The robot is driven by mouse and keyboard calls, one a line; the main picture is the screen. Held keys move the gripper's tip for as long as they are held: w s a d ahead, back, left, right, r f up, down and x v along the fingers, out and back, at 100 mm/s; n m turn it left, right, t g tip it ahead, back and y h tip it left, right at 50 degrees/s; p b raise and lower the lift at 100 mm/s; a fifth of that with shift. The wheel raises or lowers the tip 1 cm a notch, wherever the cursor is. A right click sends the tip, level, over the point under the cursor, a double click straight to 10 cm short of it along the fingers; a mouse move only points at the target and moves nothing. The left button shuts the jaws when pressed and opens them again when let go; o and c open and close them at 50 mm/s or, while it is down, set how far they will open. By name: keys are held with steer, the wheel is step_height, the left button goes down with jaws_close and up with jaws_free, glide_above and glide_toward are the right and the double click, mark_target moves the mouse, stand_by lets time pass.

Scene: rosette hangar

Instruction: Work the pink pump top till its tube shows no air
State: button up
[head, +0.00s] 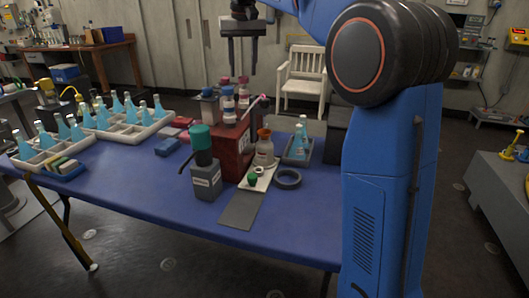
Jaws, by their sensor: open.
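My gripper (242,66) is open and empty, pointing down above the dark red box (232,150). Its fingers hang over several small bottles that stand on the box. Two of these bottles, white and blue, have pinkish-red tops (243,80). A thin pink piece (261,100) slants up at the right of this group and may be a pump spout. I cannot tell which top is the pink pump top, and no tube is clear enough to show air. My gripper appears apart from all the bottles.
A grey bottle with a teal pump top (201,137) stands in front on the blue table (130,185). Racks of blue flasks (130,130) fill the left.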

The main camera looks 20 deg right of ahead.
steer(key=shift+r, duration=2.4)
steer(key=shift+c, duration=0.2)
